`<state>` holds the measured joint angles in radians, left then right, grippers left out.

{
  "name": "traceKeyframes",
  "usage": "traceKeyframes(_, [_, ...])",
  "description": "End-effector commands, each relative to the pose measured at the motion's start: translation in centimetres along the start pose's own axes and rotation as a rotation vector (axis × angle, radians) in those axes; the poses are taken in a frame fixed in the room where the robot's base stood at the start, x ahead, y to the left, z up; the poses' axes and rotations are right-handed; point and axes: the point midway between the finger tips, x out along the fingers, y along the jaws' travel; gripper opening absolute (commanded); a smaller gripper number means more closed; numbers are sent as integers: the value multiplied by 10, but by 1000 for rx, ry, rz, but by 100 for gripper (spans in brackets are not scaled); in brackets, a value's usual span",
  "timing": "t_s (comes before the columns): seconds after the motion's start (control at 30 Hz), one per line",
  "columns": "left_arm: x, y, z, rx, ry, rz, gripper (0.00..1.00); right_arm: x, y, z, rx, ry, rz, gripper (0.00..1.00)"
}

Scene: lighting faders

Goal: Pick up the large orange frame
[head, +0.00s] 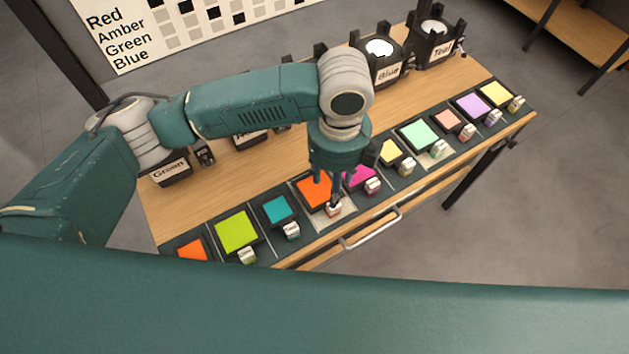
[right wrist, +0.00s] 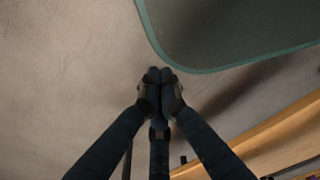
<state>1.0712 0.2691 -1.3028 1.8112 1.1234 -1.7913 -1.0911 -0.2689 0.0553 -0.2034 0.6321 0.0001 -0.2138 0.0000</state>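The large orange frame (head: 312,194) is a square orange gel in a dark border. It lies in the front row on the table, between a teal and a magenta one. My left gripper (head: 331,188) points down over its right part, with its fingers spread apart. The fingers cover part of the frame, and I cannot tell whether they touch it. A smaller orange frame (head: 192,249) lies at the row's left end. My right gripper (right wrist: 160,75) is away from the frames, above the floor, its fingertips together with nothing visible between them.
Lamps with labels, such as Blue (head: 387,76), stand along the table's back. A drawer handle (head: 371,229) juts from the front. A chart (head: 165,35) stands behind.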

Motion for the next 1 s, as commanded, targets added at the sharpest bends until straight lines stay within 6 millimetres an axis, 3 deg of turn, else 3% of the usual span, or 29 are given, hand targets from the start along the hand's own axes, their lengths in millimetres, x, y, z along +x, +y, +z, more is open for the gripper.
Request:
traceKeyframes(0.2, [34, 1, 0, -3, 2, 2, 47, -8, 19, 57, -9, -80, 21, 0])
traceKeyframes(0.3, [40, 0, 0, -3, 1, -1, 47, -10, 26, 70, -10, -99, 28, 0])
traceKeyframes(0.43, [52, -1, 1, -3, 2, 2, 47, -13, 26, 63, -9, -88, 28, 0])
traceKeyframes(0.6, [78, -4, 2, -3, 3, 2, 47, -17, 18, 29, -4, -40, 20, 0])
traceKeyframes(0.7, [89, -4, 3, -3, 1, -1, 47, -17, 12, 19, -2, -26, 14, 0])
traceKeyframes(1.0, [94, -4, 3, -2, 0, -2, 45, -17, 9, 34, -4, -49, 10, 0])
